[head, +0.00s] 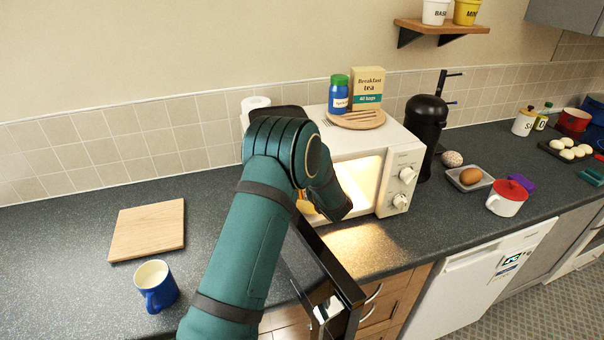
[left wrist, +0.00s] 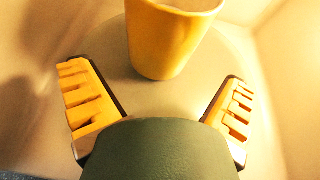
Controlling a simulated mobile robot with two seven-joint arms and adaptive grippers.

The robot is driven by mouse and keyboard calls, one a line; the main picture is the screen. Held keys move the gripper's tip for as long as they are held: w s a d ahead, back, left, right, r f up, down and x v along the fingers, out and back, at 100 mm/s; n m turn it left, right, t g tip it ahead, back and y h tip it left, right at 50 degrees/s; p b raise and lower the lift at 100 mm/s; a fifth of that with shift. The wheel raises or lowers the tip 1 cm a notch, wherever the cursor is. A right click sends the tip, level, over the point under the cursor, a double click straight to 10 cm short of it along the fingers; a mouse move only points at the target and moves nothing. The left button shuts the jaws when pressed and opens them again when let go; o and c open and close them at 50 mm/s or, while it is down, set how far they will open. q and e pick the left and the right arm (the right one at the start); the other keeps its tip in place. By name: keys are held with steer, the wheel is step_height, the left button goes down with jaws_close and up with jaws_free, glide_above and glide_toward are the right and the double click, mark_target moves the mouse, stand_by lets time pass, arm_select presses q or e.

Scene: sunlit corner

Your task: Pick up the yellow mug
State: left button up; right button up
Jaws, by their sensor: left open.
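The yellow mug (left wrist: 170,40) stands upright in the left wrist view, on a pale round plate (left wrist: 215,62) inside the lit microwave (head: 405,160). My left gripper (left wrist: 153,72) is open, with its yellow-padded fingers spread wide on either side of the mug's near side. The mug lies just ahead, around the line of the fingertips, and I see no finger touching it. In the head view my left arm covers much of the microwave opening; a small yellow patch beside the wrist is unclear. My right gripper is not in view.
The dark microwave door (head: 340,285) hangs open towards the front, close to my arm. A blue mug (head: 162,293) and a wooden board (head: 147,230) are on the counter at left.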

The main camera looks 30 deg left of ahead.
arm_select(q)
steer(key=shift+r+x, duration=0.25)
steer(key=shift+x, duration=1.2)
steer(key=shift+r+x, duration=0.25)
steer(key=shift+x, duration=1.2)
steer(key=shift+w+a, duration=0.15)
steer(key=shift+r, duration=0.1)
steer(key=c, duration=1.1)
